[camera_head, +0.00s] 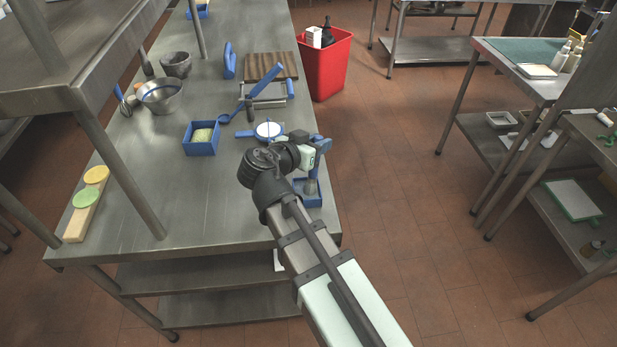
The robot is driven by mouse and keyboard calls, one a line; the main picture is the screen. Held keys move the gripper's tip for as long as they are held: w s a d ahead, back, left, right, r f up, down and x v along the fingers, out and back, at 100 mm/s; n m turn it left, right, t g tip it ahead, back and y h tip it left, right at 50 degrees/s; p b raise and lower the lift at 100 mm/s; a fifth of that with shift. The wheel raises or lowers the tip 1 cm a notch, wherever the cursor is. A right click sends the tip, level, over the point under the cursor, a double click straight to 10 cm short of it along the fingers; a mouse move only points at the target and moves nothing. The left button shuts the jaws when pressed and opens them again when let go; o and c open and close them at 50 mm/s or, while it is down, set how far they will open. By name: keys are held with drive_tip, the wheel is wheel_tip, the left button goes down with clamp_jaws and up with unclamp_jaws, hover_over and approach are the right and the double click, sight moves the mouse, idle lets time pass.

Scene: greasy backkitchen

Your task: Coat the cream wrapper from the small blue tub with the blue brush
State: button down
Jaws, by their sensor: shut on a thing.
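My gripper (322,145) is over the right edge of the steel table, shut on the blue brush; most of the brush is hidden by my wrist. A grey-brown piece that looks like the brush head (311,187) points down at the small blue tub (316,202). I cannot tell whether it touches the tub's contents. The tub stands near the table's right front corner, partly hidden by my arm. A pale round disc, seemingly the cream wrapper (268,130), lies flat on a blue-handled holder, left of and beyond my gripper.
A larger blue tub (188,146) with pale contents stands left of the disc. A board (75,227) with yellow and green discs lies front left. Shelf posts rise at left.

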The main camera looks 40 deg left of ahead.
drive_tip(key=shift+s+a, duration=0.35)
drive_tip(key=shift+w+d, duration=0.35)
idle(0.4)
drive_tip(key=shift+r, duration=0.1)
drive_tip(key=shift+r, duration=3.2)
drive_tip(key=shift+w, duration=0.1)
